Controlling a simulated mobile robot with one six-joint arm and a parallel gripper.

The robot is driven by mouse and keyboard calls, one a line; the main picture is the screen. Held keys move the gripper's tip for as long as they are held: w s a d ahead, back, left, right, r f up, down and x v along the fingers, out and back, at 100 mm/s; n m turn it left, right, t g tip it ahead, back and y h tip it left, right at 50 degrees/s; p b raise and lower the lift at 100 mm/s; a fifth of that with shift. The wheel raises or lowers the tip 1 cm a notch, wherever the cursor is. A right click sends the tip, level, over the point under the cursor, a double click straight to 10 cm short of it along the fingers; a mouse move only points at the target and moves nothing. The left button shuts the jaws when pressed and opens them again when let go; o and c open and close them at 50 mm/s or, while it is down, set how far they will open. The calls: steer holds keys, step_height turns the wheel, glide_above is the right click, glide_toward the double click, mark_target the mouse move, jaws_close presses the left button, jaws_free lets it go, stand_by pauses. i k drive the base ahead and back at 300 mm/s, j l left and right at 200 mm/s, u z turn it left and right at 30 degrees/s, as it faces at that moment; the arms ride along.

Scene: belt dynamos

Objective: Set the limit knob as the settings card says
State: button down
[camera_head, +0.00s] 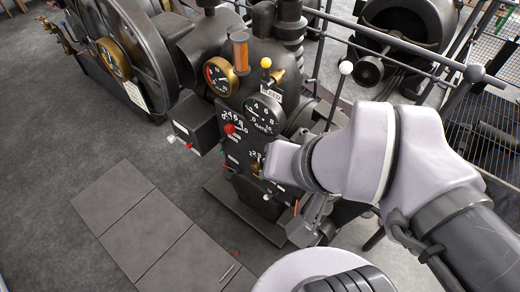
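A dark machine panel stands at the centre. A red knob (230,128) sits on it, with white numbers around it. A second, brass-coloured knob (257,168) sits lower, with a number scale beside it, partly hidden by my arm. I cannot read which one is the limit knob, nor its exact setting. A white card (136,95) hangs at the left below a brass gauge; its text is too small to read, and I cannot tell if it is the settings card.
A round gauge (264,115) and a brass gauge (220,76) sit above the knobs. A grey box (194,124) juts out left of the panel. A white-balled lever (345,68) and railings (410,45) stand at the right. The floor (60,150) at left is clear.

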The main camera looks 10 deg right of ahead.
mark_target(230, 129)
steer(key=j+z, duration=0.1)
steer(key=j, duration=1.2)
steer(key=j+z, duration=0.15)
steer(key=j, duration=1.1)
steer(key=l+u, duration=0.4)
steer(key=l, duration=0.2)
steer(key=l+u, duration=0.35)
steer(key=l, duration=0.25)
steer(key=k, duration=0.05)
